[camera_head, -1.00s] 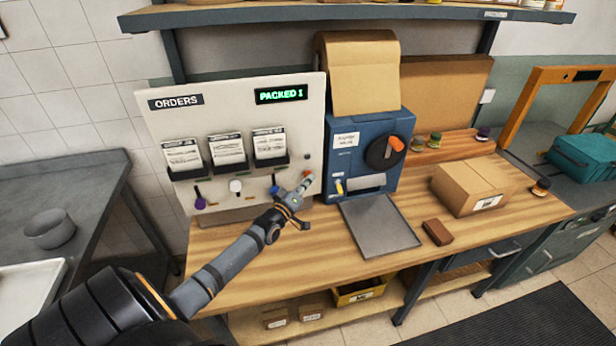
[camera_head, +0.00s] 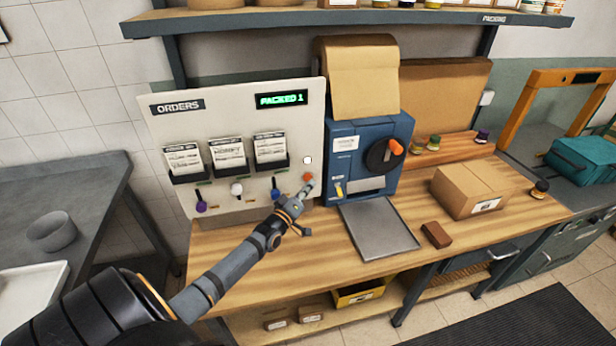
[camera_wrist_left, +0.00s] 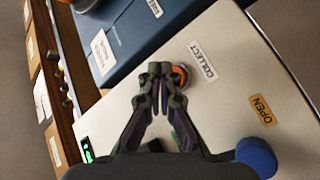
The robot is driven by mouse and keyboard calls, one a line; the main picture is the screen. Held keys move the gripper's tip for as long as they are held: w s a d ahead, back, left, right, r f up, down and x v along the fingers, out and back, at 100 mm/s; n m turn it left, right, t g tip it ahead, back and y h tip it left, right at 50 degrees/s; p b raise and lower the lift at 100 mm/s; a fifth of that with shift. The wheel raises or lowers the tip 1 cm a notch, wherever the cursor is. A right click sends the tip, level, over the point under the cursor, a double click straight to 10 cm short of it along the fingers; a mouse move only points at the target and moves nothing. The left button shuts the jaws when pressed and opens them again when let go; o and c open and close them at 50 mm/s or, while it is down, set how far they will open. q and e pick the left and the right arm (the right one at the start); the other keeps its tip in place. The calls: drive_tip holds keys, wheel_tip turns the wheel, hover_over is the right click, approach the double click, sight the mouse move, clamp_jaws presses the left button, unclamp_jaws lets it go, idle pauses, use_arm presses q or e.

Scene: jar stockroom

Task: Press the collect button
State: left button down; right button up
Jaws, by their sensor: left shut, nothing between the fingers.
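The orange collect button (camera_head: 308,176) sits low on the right side of the white orders panel (camera_head: 230,120). In the left wrist view the button (camera_wrist_left: 182,76) shows partly behind my fingertips, beside the label COLLECT (camera_wrist_left: 203,60). My left gripper (camera_head: 309,187) is shut and empty, its tips just below the button in the head view. In the left wrist view the gripper (camera_wrist_left: 158,72) overlaps the button's edge; I cannot tell if it touches. A small white light (camera_head: 307,160) shows above the button. The display (camera_head: 281,98) reads PACKED 1. My right gripper is out of view.
Purple, white and blue knobs hang under three card holders (camera_head: 228,152) left of the button. A blue machine (camera_head: 345,130) with an orange-handled dial stands close to the right, with a grey tray (camera_head: 378,228) before it. A cardboard box (camera_head: 470,187) stands further right.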

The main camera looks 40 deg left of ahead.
use_arm(q)
drive_tip(key=s+d+p, duration=0.1)
drive_tip(key=d, duration=0.1)
drive_tip(key=s+d+p, duration=0.2)
drive_tip(key=shift+s, duration=0.1)
idle(0.5)
idle(0.7)
